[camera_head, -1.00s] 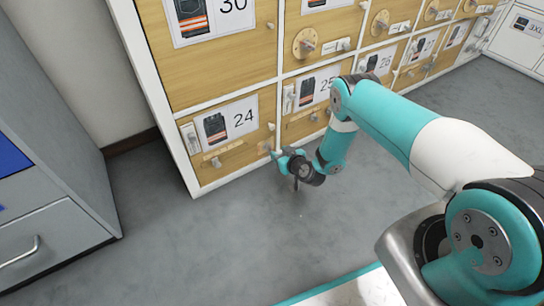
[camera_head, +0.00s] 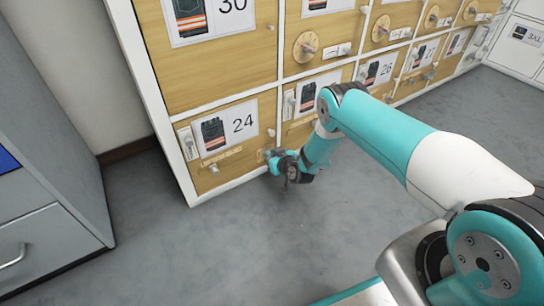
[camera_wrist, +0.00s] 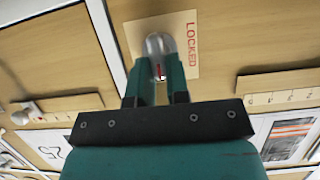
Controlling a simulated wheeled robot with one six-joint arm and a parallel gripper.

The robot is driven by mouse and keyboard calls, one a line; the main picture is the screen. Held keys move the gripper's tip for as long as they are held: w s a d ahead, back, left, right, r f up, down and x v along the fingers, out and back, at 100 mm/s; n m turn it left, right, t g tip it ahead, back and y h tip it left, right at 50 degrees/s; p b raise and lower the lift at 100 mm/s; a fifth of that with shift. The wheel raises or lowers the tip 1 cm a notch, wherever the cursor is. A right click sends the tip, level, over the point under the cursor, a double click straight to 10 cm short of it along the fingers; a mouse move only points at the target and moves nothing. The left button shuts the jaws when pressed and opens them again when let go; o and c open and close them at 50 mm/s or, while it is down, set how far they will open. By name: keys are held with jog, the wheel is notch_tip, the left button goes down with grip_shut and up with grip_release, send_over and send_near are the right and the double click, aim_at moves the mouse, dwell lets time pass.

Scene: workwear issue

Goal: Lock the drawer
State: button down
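Drawer 24 (camera_head: 225,170) is the lowest at the left end of the wooden drawer wall, and its front is flush with its frame. In the wrist view a rounded metal lock knob (camera_wrist: 160,45) stands on a pale plate (camera_wrist: 189,30) with red lettering "LOCKED". My gripper (camera_wrist: 158,75) is at this knob, with one finger on each side. The fingers hide part of the knob, and I cannot tell whether they grip it. In the head view my gripper (camera_head: 270,155) is at the lower right of drawer 24, hiding the lock there.
A grey cabinet (camera_head: 45,245) stands at the left. The grey floor (camera_head: 200,260) between them is clear.

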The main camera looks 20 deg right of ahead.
jog(key=shift+a+n, duration=0.1)
jog(key=shift+n, duration=0.2)
jog(key=shift+s+a+f+n+t+h+b, duration=0.1)
jog(key=shift+a+f+n+t+h+b, duration=0.15)
jog(key=shift+n+t+h+b, duration=1.3)
jog(key=shift+s+a+f+n+t+h+b, duration=0.15)
jog(key=shift+f+n+h+b, duration=0.3)
jog(key=shift+n, duration=2.25)
jog(key=shift+w+a+f+n+t+h+b, duration=0.2)
jog(key=shift+n+t+h+b, duration=0.65)
jog(key=shift+n, duration=1.3)
jog(key=shift+s, duration=0.15)
jog(key=c, duration=1.1)
grip_release()
jog(key=shift+a, duration=0.1)
